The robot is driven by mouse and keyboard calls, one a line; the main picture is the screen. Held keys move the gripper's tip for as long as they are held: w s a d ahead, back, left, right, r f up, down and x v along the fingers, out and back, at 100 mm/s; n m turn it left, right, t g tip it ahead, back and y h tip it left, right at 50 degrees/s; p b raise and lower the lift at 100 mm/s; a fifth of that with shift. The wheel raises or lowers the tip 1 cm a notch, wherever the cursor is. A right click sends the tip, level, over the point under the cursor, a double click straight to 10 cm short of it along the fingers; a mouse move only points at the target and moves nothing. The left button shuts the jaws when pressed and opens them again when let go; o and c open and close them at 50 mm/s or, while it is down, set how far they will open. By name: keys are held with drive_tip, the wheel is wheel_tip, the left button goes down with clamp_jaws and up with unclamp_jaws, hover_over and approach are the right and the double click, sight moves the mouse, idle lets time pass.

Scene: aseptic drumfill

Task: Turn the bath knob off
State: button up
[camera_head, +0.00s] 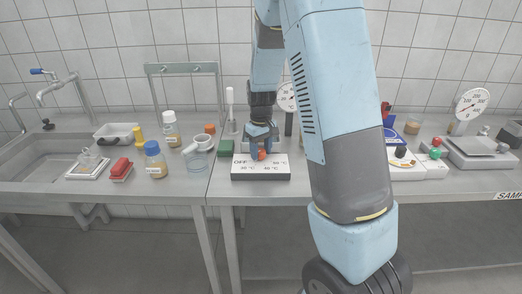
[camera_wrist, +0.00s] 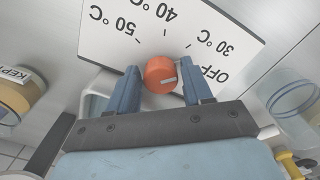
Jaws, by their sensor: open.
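The bath knob (camera_head: 262,155) is an orange-red round knob on a white control panel (camera_head: 245,165) marked OFF and several temperatures. In the wrist view the knob (camera_wrist: 158,70) lies between the two blue fingers of my open gripper (camera_wrist: 160,88), with a visible gap on each side. In the head view my gripper (camera_head: 261,147) comes down over the knob from behind and partly hides the panel's top.
A dial gauge (camera_head: 287,97) is behind my arm. A scale (camera_head: 476,150) stands at the right. In the wrist view a clear jar (camera_wrist: 292,95) is at the right.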

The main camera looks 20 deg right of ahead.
drive_tip(key=shift+c, duration=0.5)
drive_tip(key=c, duration=0.7)
drive_tip(key=shift+a+m, duration=0.1)
drive_tip(key=shift+m, duration=2.3)
drive_tip(key=o, duration=0.8)
drive_tip(key=shift+r, duration=0.1)
